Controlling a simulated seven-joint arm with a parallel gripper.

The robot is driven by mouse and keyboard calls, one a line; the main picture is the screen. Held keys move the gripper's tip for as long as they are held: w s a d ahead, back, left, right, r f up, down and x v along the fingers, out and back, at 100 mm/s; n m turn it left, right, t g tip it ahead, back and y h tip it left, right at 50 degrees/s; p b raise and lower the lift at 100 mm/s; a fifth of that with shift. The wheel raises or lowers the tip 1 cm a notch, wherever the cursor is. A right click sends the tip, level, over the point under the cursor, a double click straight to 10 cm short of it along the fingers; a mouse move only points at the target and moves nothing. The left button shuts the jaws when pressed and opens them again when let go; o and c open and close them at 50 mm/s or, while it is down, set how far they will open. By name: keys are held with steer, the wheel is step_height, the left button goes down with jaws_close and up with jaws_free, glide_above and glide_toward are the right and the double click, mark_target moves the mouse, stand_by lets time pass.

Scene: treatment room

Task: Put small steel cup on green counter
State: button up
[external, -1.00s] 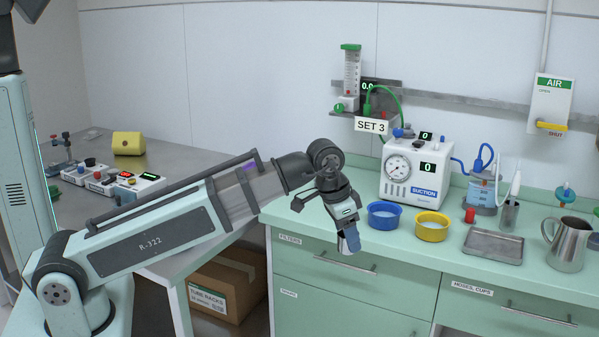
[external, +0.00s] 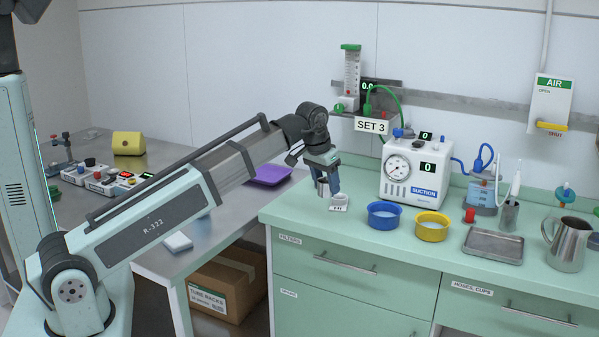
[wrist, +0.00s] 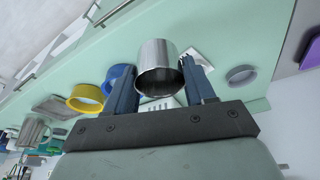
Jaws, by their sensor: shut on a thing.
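My gripper (external: 327,180) is over the left end of the green counter (external: 289,211), pointing down. In the wrist view its two fingers (wrist: 160,88) are shut on the small steel cup (wrist: 158,65), a shiny cylinder with its open rim facing the camera. The cup also shows in the external view (external: 321,188), partly hidden by the fingers. I cannot tell whether its base touches the counter. The green counter fills much of the wrist view (wrist: 225,38).
Blue (external: 384,222) and yellow bowls (external: 432,233) stand to the right, with the suction unit (external: 425,180) behind. A purple tray (external: 268,175) lies on the left table.

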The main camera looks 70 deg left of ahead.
steer(key=s+a+n+g+y, duration=0.1)
steer(key=s+a+n, duration=0.35)
steer(key=a, duration=0.95)
steer(key=s+a+n, duration=0.2)
steer(key=s+a, duration=0.6)
steer(key=a, duration=0.7)
steer(key=s+a+n+g+y, duration=0.1)
steer(key=s+a+n, duration=0.35)
steer(key=a, duration=0.95)
steer(key=s+a+n+g, duration=0.1)
steer(key=s+a+n, duration=0.1)
steer(key=s+a, duration=0.85)
steer(key=s+a+n+g, duration=0.15)
steer(key=s+a, duration=0.45)
steer(key=s, duration=0.9)
steer(key=s+a+n, duration=0.2)
steer(key=s+a, duration=0.7)
steer(key=s, duration=0.4)
steer(key=shift+w+d+f, duration=0.1)
steer(key=shift+f, duration=3.8)
steer(key=shift+d+f, duration=0.1)
steer(key=shift+f, duration=3.8)
steer(key=shift+f, duration=0.15)
steer(key=o, duration=1.1)
